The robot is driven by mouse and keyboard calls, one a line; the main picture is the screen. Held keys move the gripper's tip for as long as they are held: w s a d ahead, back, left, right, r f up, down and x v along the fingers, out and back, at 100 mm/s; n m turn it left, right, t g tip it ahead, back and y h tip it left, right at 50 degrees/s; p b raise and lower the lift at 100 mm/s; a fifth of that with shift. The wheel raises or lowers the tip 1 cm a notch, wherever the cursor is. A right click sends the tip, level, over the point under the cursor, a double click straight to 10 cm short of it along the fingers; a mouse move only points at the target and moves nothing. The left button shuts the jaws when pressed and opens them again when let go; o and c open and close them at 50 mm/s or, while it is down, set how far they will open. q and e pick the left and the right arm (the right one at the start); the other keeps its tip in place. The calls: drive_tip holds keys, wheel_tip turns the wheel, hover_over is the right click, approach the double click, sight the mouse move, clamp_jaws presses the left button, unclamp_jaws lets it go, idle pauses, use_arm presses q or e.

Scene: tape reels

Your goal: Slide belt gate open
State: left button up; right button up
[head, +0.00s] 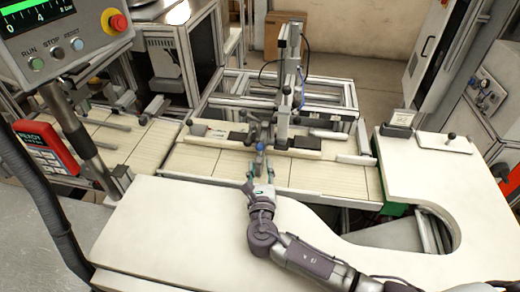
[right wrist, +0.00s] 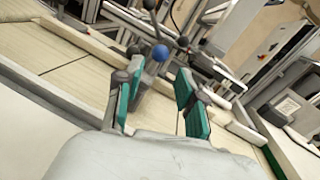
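A blue ball knob (head: 260,147) stands on a short grey post at the middle of the cream conveyor belt (head: 205,165). I take it for the handle of the belt gate; the gate's own plate is hard to make out. My right gripper (head: 259,170) reaches over the front of the belt, just on the near side of the knob. In the right wrist view its two teal-padded fingers (right wrist: 158,80) are apart. The blue knob (right wrist: 161,53) shows between and beyond their tips, and I cannot tell whether they touch the post. My left gripper is out of view.
A metal press-like stand (head: 290,75) with black ball-ended levers rises behind the belt. A cream worktop (head: 165,225) lies in front, mostly bare. A control panel (head: 60,40) and a red handheld device (head: 45,148) stand at the left.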

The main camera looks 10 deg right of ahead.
sight(260, 151)
drive_tip(key=w+b, duration=0.1)
drive_tip(key=w, duration=0.1)
drive_tip(key=w+d+b, duration=0.1)
drive_tip(key=w, duration=0.4)
drive_tip(key=shift+d+f+b, duration=0.2)
drive_tip(key=shift+f+b, duration=0.05)
drive_tip(key=shift+b, duration=0.15)
drive_tip(key=shift+w+d+r, duration=0.15)
drive_tip(key=shift+w+r, duration=0.05)
drive_tip(key=shift+w, duration=0.6)
clamp_jaws()
